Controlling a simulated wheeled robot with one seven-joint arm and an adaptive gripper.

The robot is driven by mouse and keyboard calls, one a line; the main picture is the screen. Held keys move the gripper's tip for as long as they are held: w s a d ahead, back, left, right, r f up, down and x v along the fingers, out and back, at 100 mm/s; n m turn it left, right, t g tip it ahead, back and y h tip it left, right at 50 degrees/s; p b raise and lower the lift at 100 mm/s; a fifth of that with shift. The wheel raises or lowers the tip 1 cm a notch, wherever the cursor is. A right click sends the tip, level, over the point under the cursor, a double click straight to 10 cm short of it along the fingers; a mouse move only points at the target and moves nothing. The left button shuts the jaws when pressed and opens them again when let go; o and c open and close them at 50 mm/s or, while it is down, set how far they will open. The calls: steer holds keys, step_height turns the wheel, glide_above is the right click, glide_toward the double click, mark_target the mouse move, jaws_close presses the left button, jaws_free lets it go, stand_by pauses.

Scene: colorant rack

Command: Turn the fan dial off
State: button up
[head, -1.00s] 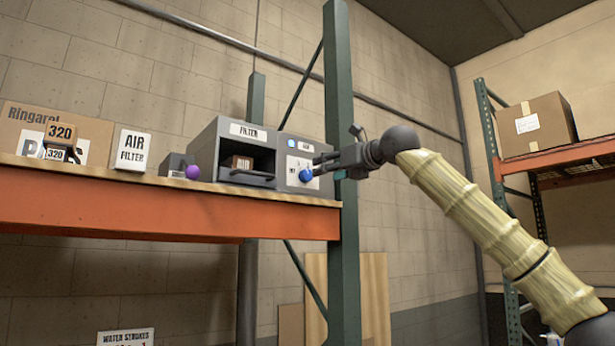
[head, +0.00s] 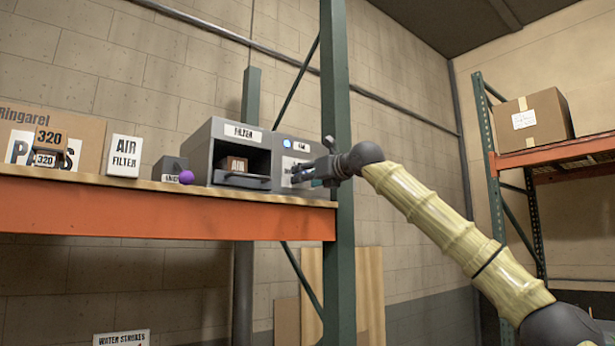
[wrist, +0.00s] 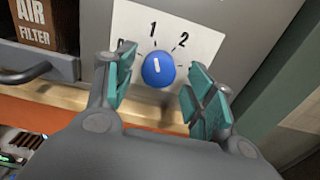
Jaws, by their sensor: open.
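The fan dial (wrist: 158,70) is a round blue knob with a white mark, on a white label (wrist: 190,28) on the grey unit's front. The mark points up, roughly toward the 1. The 2 is to its right, and the marking on the left is partly hidden by a finger. My gripper (wrist: 159,80) is open, with one teal-padded finger on each side of the dial; I cannot tell whether either touches it. In the head view my gripper (head: 300,174) comes from the right and mostly hides the dial.
The grey filter unit (head: 213,160) stands on the orange shelf (head: 150,211), an AIR filter box (head: 236,164) in its open bay. A green post (head: 338,110) stands just right of it. A purple ball knob (head: 186,177) and boxes are to the left.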

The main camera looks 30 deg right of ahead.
steer(key=c, duration=1)
steer(key=shift+s+r+n+p, duration=0.1)
steer(key=shift+r+n+p, duration=0.05)
steer(key=shift+n+p, duration=3.7)
steer(key=shift+n, duration=1.15)
steer(key=o, duration=1)
steer(key=shift+d, duration=0.15)
